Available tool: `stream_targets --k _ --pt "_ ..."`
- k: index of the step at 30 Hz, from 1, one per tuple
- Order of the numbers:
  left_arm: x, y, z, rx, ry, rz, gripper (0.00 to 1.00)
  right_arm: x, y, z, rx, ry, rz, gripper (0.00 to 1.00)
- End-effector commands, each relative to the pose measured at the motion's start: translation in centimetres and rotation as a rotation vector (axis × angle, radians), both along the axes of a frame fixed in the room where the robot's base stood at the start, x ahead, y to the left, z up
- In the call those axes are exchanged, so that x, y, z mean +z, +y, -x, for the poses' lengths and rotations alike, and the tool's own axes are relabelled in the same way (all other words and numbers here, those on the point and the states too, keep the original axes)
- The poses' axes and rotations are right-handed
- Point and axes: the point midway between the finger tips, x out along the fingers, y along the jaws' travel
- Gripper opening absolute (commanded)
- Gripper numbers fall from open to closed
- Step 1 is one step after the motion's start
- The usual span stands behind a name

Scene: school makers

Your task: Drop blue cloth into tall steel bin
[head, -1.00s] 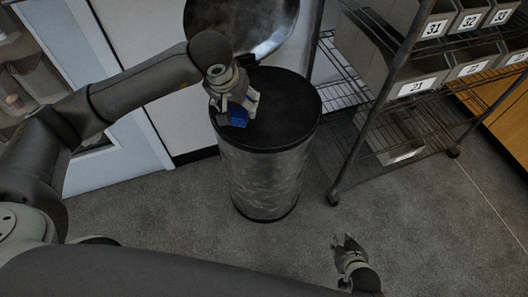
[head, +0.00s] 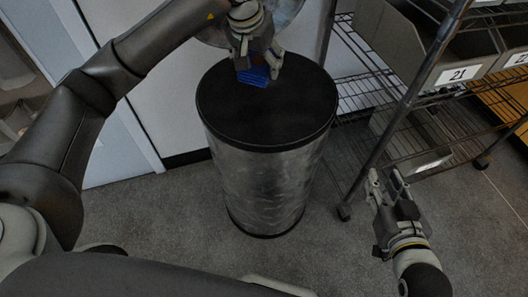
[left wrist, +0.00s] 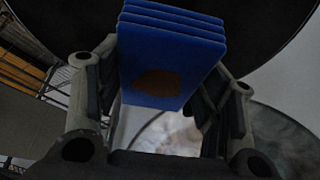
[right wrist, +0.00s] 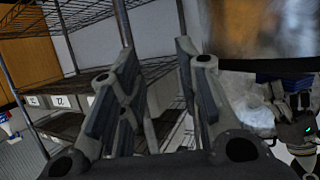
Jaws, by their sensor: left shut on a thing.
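The tall steel bin (head: 262,185) stands upright on the floor in the head view, with a round black top (head: 270,115). I cannot tell whether that top is a lid or a dark opening. My left gripper (head: 257,70) is shut on the folded blue cloth (head: 256,77), over the far part of the top. The height of the cloth above it is unclear. In the left wrist view the cloth (left wrist: 165,62) shows several layers and a brown patch, between the fingers. My right gripper (head: 385,180) is open and empty, right of the bin.
A wire shelf rack (head: 405,120) with numbered grey bins (head: 470,75) stands close to the right of the steel bin. A pale wall (head: 130,60) is behind it. Grey floor (head: 160,215) is clear to the left of the bin.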

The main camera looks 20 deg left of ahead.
Motion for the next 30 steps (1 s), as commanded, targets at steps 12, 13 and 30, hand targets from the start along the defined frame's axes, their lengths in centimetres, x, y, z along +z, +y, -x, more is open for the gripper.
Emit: stream_targets --k 12,13,30 --pt "-1.9 0.0 0.0 0.001 0.001 0.0 0.41 5.1 1.2 -1.6 0.019 -0.288 -0.072 0.32" --pt "-2.1 0.0 0.0 0.001 0.001 0.0 0.41 5.6 1.3 -1.7 0.02 -0.311 -0.077 0.32" --pt "-4.8 0.0 0.0 0.0 0.001 0.0 0.41 13.9 2.1 -0.2 0.046 -0.763 -0.198 0.32"
